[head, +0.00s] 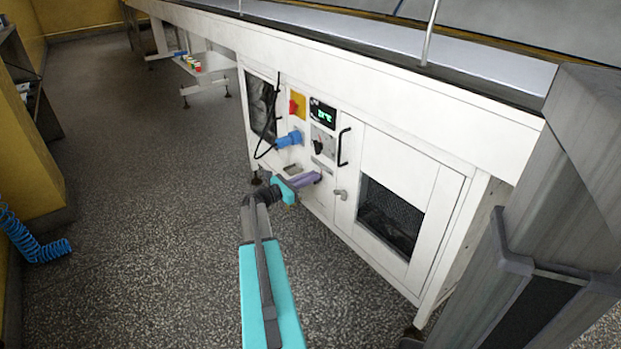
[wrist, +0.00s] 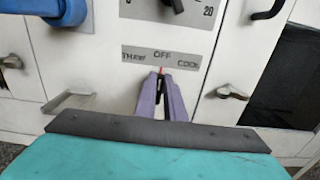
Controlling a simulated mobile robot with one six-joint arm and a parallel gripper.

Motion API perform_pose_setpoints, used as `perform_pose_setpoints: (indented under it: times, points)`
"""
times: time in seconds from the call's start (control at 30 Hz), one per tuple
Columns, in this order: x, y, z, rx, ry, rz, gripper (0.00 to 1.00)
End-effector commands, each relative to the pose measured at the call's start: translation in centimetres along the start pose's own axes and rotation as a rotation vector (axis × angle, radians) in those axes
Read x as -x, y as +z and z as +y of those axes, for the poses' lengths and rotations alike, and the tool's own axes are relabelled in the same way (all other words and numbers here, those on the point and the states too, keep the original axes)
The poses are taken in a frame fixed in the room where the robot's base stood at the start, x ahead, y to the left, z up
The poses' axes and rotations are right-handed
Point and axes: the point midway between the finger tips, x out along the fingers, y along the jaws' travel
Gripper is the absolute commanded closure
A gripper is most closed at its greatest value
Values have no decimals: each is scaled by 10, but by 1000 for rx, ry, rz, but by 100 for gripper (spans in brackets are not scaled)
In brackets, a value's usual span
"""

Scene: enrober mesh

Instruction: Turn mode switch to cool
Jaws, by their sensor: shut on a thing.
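The mode switch (wrist: 162,71) sits on the white panel just below a grey label plate (wrist: 135,55) reading THAW, OFF and COOL from left to right. Only a small red mark and a dark sliver of it show between my fingertips. The red mark points up, under OFF. My gripper (wrist: 161,80) has purple fingers closed around the switch in the wrist view. In the head view my gripper (head: 312,178) reaches the panel below the label plate (head: 322,163), and the switch is hidden there.
Above is a dial (head: 318,146) with a numbered scale, and a green display (head: 323,113). A blue plug (head: 289,139), a red-and-yellow switch (head: 297,105) and a black handle (head: 343,147) stick out nearby. A metal latch (wrist: 229,93) is right of my fingers.

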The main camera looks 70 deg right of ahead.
Motion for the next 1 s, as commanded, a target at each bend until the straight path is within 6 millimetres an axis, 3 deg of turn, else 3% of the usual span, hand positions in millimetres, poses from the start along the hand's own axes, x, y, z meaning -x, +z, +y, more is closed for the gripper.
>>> perform_pose_setpoints:
  times: [0.37, 1.0]
  points:
    - [1, -2, -6, -161, -5, 1, 100]
    - [1, -8, -16, -667, -8, 0, 100]
